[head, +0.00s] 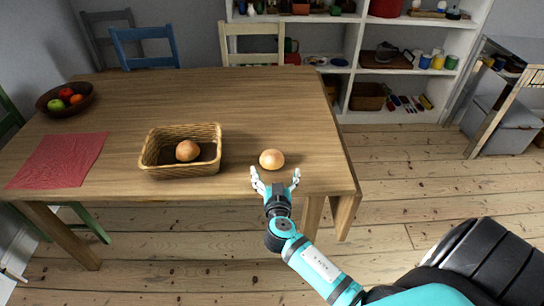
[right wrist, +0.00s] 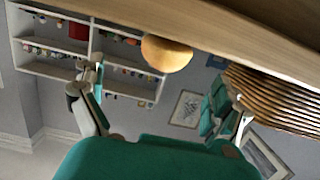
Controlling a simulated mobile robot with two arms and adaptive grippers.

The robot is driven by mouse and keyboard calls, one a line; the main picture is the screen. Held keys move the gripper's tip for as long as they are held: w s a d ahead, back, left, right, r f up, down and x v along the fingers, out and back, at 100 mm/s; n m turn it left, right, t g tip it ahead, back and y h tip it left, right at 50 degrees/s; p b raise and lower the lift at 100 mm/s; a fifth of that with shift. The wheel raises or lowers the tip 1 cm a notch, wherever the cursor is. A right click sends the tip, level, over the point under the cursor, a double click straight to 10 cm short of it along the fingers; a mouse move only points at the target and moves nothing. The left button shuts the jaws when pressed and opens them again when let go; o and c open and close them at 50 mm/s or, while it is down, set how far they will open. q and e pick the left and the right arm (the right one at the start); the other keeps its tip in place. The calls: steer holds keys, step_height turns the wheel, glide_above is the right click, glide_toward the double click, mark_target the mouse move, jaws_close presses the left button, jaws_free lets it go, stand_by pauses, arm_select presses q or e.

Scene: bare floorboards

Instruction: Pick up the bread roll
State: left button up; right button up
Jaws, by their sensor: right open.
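A round golden-brown bread roll (head: 272,159) sits on the wooden table (head: 240,95), right of a wicker basket (head: 152,160). A second roll (head: 188,151) lies inside the basket. My right gripper (head: 276,179) is open and empty at the table's front edge, just in front of the loose roll, with its fingers pointing toward it. In the right wrist view the loose roll (right wrist: 167,54) shows ahead, between and beyond the open fingers (right wrist: 165,98), not touched. The basket (right wrist: 275,98) is at the right there. My left gripper is not in view.
A red cloth (head: 60,160) and a fruit bowl (head: 62,98) are on the table's left side. Chairs stand behind and left of the table. White shelves (head: 350,60) stand at the back. The tabletop behind the loose roll is clear.

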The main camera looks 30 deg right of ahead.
mark_target(272, 163)
steer(key=shift+x, duration=0.8)
steer(key=shift+w+a+p+x, duration=0.1)
steer(key=shift+a+p+x, duration=0.2)
steer(key=shift+x, duration=1)
steer(key=shift+w+a+p+x, duration=0.15)
steer(key=shift+p+x, duration=0.25)
steer(key=shift+x, duration=0.9)
steer(key=c, duration=1.2)
steer(key=shift+o, duration=0.2)
steer(key=shift+r, duration=0.1)
